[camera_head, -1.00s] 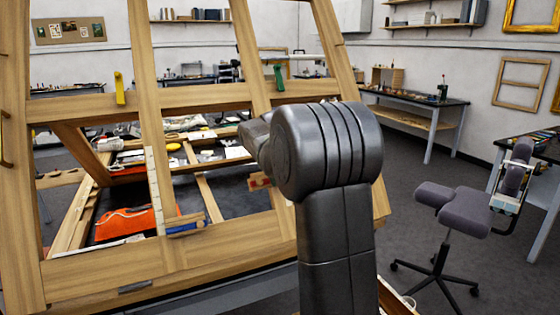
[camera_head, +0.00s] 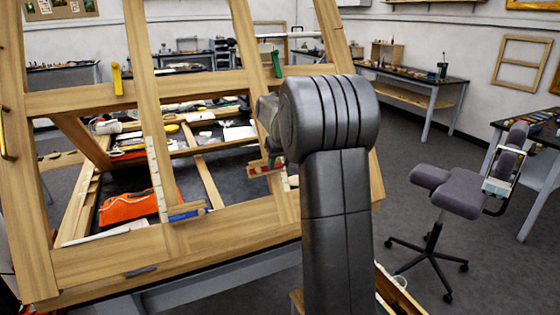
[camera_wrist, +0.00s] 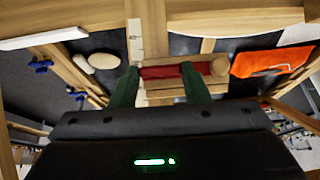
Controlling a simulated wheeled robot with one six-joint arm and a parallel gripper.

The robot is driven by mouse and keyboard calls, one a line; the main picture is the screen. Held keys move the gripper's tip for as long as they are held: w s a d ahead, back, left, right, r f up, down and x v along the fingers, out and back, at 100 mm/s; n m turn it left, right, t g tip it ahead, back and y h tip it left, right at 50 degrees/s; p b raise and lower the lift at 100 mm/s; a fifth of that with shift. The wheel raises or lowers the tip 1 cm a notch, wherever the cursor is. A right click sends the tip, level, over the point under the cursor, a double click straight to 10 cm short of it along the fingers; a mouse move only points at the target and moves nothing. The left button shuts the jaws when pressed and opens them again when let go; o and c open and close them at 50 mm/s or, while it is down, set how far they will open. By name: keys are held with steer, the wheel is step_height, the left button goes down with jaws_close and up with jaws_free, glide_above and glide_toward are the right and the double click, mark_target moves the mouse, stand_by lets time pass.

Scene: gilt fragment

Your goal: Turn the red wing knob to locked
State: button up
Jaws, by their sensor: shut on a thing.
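The red wing knob (camera_wrist: 162,72) shows in the wrist view as a red bar lying crosswise on a wooden piece of the frame. My gripper (camera_wrist: 160,70) has its two green fingers on either side of the bar and is shut on it. In the head view the red knob (camera_head: 266,169) is partly hidden behind my arm, and my gripper is hidden there. Any locked marking is too small to make out.
The large wooden frame (camera_head: 100,265) also carries a yellow knob (camera_head: 117,79), a green knob (camera_head: 277,64) and a blue knob (camera_head: 187,214). An orange cloth (camera_head: 135,205) lies behind it. A grey chair (camera_head: 450,190) stands right, with open floor around it.

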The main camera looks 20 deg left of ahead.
steer(key=o, duration=1)
steer(key=b+v, duration=0.1)
steer(key=v, duration=1.2)
steer(key=shift+s+d+r+b, duration=0.15)
steer(key=shift+r+b, duration=0.15)
steer(key=shift+r, duration=0.05)
steer(key=p+x, duration=0.1)
steer(key=x, duration=1.3)
